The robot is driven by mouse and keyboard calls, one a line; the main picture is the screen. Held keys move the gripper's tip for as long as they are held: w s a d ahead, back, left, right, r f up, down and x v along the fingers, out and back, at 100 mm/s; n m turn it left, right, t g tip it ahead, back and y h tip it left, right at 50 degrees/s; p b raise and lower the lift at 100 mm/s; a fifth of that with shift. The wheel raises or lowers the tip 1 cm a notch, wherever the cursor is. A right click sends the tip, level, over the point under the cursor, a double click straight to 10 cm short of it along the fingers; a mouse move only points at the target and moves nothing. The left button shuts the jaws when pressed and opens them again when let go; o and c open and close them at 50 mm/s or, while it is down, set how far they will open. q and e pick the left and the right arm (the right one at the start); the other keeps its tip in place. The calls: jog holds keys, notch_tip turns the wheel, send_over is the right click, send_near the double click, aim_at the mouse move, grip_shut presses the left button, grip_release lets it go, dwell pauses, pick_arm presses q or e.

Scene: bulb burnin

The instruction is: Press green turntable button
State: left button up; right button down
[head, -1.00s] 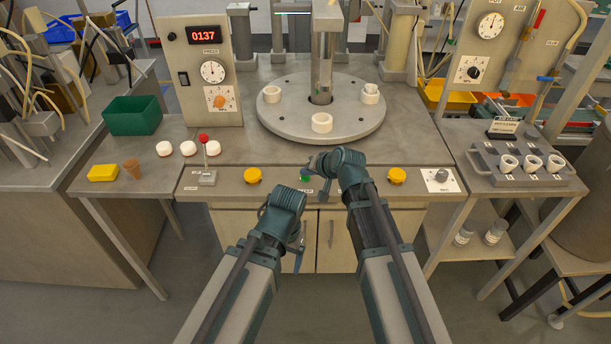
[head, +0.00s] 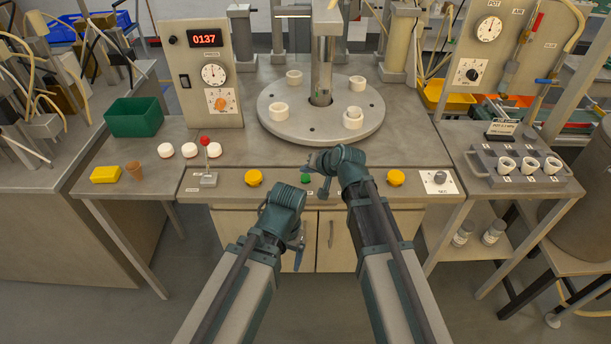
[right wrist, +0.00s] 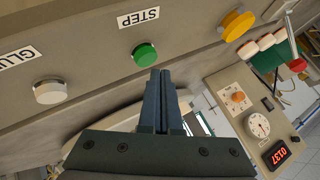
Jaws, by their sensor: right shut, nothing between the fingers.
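The green button (head: 306,178) is on the front panel below the turntable (head: 320,132). In the right wrist view the green button (right wrist: 144,55) sits beside a STEP label. My right gripper (head: 315,162) is shut and empty, just by the button. In the right wrist view its fingertips (right wrist: 161,72) end close to the button's edge; I cannot tell whether they touch it. The turntable carries several white ring-shaped pieces (head: 294,77) around its central column. My left gripper (head: 299,247) hangs low in front of the cabinet, away from the panel; its fingers are unclear.
Yellow buttons (head: 254,177) flank the green one on the panel. A white button (right wrist: 50,91) also shows in the right wrist view. The gauge panel (head: 211,115) reads 0137.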

aim_at(307, 179)
notch_tip(307, 179, up, 5)
jog(key=p, duration=0.5)
jog(key=shift+r, duration=0.1)
dwell(0.7)
jog(key=s+d+f+n+g+h, duration=0.2)
jog(key=s, duration=0.6)
jog(key=s+d+f+n+g+h, duration=0.1)
jog(key=s+f+g+h, duration=0.1)
jog(key=s, duration=0.7)
jog(key=s+d+f+n+g+h, duration=0.2)
jog(key=s+g, duration=0.1)
jog(key=s, duration=0.5)
jog(key=shift+s+d+f+n+g+h, duration=0.3)
jog(key=shift+s+f+g+h, duration=0.05)
jog(key=shift+g+h, duration=0.05)
